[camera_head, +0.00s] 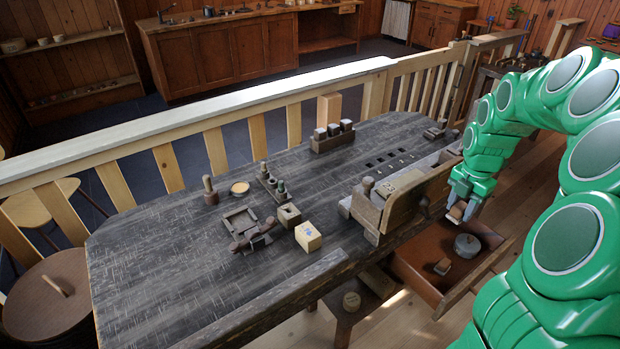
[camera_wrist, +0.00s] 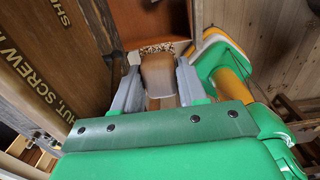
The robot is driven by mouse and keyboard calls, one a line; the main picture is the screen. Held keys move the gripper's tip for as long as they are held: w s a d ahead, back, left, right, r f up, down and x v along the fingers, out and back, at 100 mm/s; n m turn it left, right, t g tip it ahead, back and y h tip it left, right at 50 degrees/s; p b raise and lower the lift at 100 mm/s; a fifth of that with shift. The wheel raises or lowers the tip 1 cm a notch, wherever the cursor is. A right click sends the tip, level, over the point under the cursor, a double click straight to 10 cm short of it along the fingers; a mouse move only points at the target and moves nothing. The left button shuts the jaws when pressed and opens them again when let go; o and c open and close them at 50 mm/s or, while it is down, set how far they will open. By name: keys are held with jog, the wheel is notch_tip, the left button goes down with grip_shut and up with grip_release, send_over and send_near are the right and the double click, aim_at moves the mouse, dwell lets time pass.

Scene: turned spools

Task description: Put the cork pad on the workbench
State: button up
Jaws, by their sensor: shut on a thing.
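My gripper (camera_head: 460,208) is shut on a small brown block with a speckled, cork-like edge, which I take to be the cork pad (camera_head: 456,211). In the wrist view the cork pad (camera_wrist: 158,76) sits between both grey fingers (camera_wrist: 159,85), its speckled layer at the far end. My gripper holds it above the open drawer at the workbench's right side. The workbench (camera_head: 160,245) has a dark, worn wooden top and lies left of my gripper in the head view.
The open drawer (camera_head: 420,272) holds a grey round tin (camera_head: 467,246) and a small brown block (camera_head: 442,266). A wooden vise-like block (camera_head: 405,205) stands on the bench edge near my gripper. Small wooden items cluster mid-bench, including a pale box (camera_head: 308,237). The bench's left part is clear.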

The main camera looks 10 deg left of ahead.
aim_at(459, 204)
notch_tip(459, 204, up, 12)
jog(key=r, duration=0.1)
jog(key=shift+m, duration=0.3)
jog(key=w+a, duration=0.1)
jog(key=a, duration=0.2)
jog(key=w+a, duration=0.2)
jog(key=a, duration=0.1)
jog(key=w+a, duration=0.2)
jog(key=a, duration=0.1)
jog(key=shift+w+a+r, duration=0.1)
jog(key=shift+w+r, duration=0.05)
jog(key=shift+r, duration=0.1)
jog(key=w+a+f, duration=0.1)
jog(key=a, duration=1.4)
jog(key=w+a+f, duration=0.1)
jog(key=w+a, duration=0.1)
jog(key=a, duration=1.2)
notch_tip(459, 204, down, 10)
jog(key=shift+w+a+f, duration=0.85)
jog(key=shift+w+f, duration=0.8)
jog(key=shift+w, duration=0.4)
jog(key=shift+w+a+f, duration=0.85)
jog(key=shift+w+f, duration=0.8)
jog(key=shift+w, duration=0.45)
jog(key=shift+w+a+f, duration=0.85)
jog(key=shift+w+f, duration=0.8)
jog(key=shift+w, duration=0.4)
jog(key=shift+w+a+f, duration=0.1)
jog(key=shift+w+f, duration=0.05)
jog(key=shift+f, duration=0.1)
